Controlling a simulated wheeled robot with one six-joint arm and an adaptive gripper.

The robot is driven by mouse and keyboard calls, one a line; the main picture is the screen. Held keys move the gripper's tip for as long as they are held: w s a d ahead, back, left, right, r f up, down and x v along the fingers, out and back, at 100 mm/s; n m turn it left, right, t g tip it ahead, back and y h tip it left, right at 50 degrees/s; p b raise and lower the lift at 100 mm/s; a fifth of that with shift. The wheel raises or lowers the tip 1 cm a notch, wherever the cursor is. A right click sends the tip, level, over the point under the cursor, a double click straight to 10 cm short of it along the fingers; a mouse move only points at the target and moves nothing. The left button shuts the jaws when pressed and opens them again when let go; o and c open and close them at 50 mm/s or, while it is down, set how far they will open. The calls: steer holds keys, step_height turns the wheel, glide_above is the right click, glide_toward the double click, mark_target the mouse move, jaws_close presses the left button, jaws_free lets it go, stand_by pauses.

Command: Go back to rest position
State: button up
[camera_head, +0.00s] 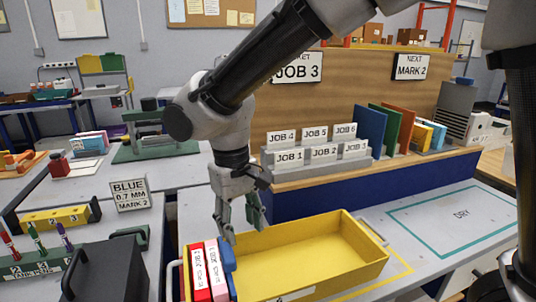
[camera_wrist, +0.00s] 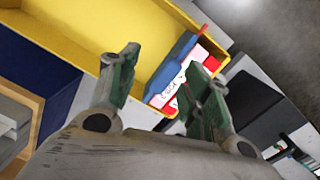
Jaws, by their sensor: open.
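My gripper (camera_head: 242,218) hangs from my arm over the left part of a yellow tray (camera_head: 345,240). Its fingers point down and stand apart, with nothing between them. In the wrist view my gripper (camera_wrist: 165,95) is also open and empty. Red, pink and blue labelled pieces (camera_head: 210,272) stand side by side at the tray's left end, just below and left of the fingers. They also show beyond the right finger in the wrist view (camera_wrist: 182,72), partly hidden by it. The rest of the tray is empty.
A wooden board with JOB cards (camera_head: 318,150) and coloured folders (camera_head: 385,128) stands behind the tray. A sign reading BLUE 0.7 MM MARK 2 (camera_head: 130,194), a pen rack (camera_head: 40,262) and a dark box (camera_head: 108,270) are at left. The DRY area (camera_head: 460,215) at right is clear.

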steer(key=w+d+r+m+t+y, duration=0.1)
steer(key=d+r, duration=0.2)
steer(key=d, duration=0.9)
steer(key=w+d+r, duration=0.2)
steer(key=d+r, duration=0.1)
steer(key=d, duration=1)
steer(key=s+d+r+m+t, duration=0.2)
steer(key=s+d+m, duration=0.1)
steer(key=d, duration=0.7)
steer(key=s+d+r+m+t, duration=0.1)
steer(key=s+d+m, duration=0.3)
steer(key=d, duration=0.6)
steer(key=shift+s+d+r+t, duration=0.15)
steer(key=shift+r+t, duration=0.25)
steer(key=shift+r, duration=0.4)
